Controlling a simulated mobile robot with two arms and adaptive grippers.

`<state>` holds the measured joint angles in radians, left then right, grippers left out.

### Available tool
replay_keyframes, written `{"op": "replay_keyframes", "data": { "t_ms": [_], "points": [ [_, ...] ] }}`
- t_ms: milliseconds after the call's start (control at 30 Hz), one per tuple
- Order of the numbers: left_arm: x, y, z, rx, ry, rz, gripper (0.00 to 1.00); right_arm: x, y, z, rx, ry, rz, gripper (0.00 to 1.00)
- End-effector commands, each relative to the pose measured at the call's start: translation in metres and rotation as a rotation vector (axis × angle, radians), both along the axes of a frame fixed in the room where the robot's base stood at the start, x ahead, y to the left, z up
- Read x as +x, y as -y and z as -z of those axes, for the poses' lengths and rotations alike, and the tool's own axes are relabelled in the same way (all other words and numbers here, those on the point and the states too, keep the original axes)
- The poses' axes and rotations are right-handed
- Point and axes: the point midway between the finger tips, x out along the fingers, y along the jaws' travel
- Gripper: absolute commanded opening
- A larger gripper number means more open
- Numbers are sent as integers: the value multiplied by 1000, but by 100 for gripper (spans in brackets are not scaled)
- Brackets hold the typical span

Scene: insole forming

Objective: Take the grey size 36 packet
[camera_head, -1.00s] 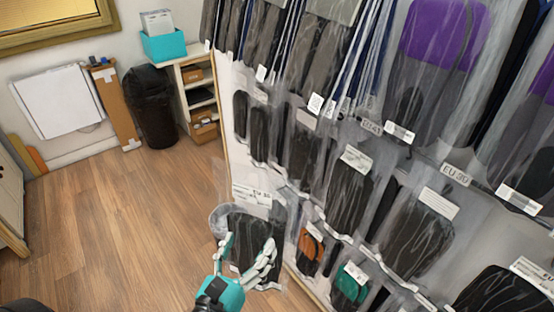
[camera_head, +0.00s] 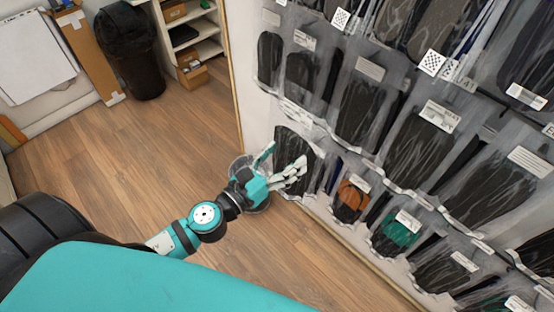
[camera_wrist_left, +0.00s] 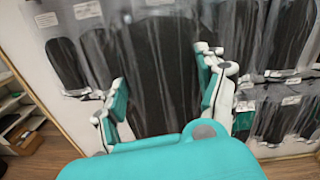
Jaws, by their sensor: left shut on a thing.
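A dark grey insole packet in clear plastic (camera_head: 293,147) is at the left end of the lower row on the wall rack. My left gripper (camera_head: 281,168) is at this packet and shut on it, coming in from the left with teal and white fingers. In the left wrist view the packet (camera_wrist_left: 165,70) fills the middle, upright, with the gripper's fingers (camera_wrist_left: 160,95) on its two sides. The packet's size label cannot be read now. My right gripper is not in view.
More packets hang close by: an orange one (camera_head: 349,200), a green one (camera_head: 398,233) and several dark ones. A black bin (camera_head: 128,52) and shelves (camera_head: 196,40) are farther back. The wooden floor (camera_head: 150,150) is clear.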

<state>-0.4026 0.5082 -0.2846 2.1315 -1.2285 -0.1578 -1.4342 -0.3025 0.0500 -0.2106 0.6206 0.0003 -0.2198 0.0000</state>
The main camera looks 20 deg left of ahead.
Motion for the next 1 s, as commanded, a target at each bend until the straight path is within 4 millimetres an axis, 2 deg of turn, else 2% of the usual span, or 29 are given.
{"op": "replay_keyframes", "data": {
  "t_ms": [200,367,500,800,1000],
  "points": [
    [12,4,-2,-2,2,6,38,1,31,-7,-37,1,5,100],
    [29,10,-4,-1,2,6,38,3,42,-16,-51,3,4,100],
    [45,16,-3,-1,1,4,38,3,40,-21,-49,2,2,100],
    [70,25,-1,-1,0,5,38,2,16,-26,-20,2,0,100],
    [76,28,0,0,0,5,38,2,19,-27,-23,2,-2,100]
  ]
}}
